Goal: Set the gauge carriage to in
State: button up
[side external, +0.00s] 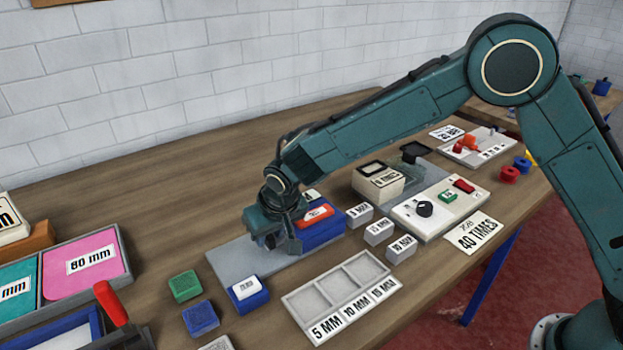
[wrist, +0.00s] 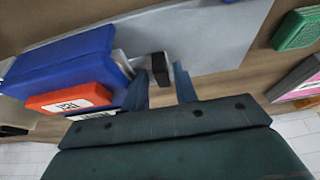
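A blue machine body (side external: 322,232) with an orange labelled block (side external: 315,215) stands on a grey base plate (side external: 232,262). Both also show in the wrist view, the blue body (wrist: 75,60) at left and the orange block (wrist: 68,98) below it. A small black block or knob (wrist: 160,66) stands over the plate beside the blue body; I cannot tell if it belongs to the gauge carriage. My gripper (side external: 275,245) is low over the plate, left of the blue body. Its two fingers (wrist: 161,80) are apart, with the black piece showing between them, without clear contact.
A blue block with a white top (side external: 248,292), a green block (side external: 185,286) and another blue block (side external: 201,318) lie in front. A three-slot tray (side external: 322,282) is at front centre. Several small labelled blocks and a control panel (side external: 440,205) stand to the right.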

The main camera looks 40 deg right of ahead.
jog(key=shift+d, duration=0.15)
jog(key=shift+a, duration=0.45)
jog(key=a, duration=0.5)
jog(key=v, duration=1.4)
jog(key=s+d+r, duration=0.3)
jog(key=d+r, duration=0.2)
jog(key=d, duration=0.4)
jog(key=s+d+r, duration=0.4)
jog(key=d+r, duration=0.2)
jog(key=d, duration=0.3)
jog(key=shift+s, duration=0.3)
jog(key=shift+w, duration=0.1)
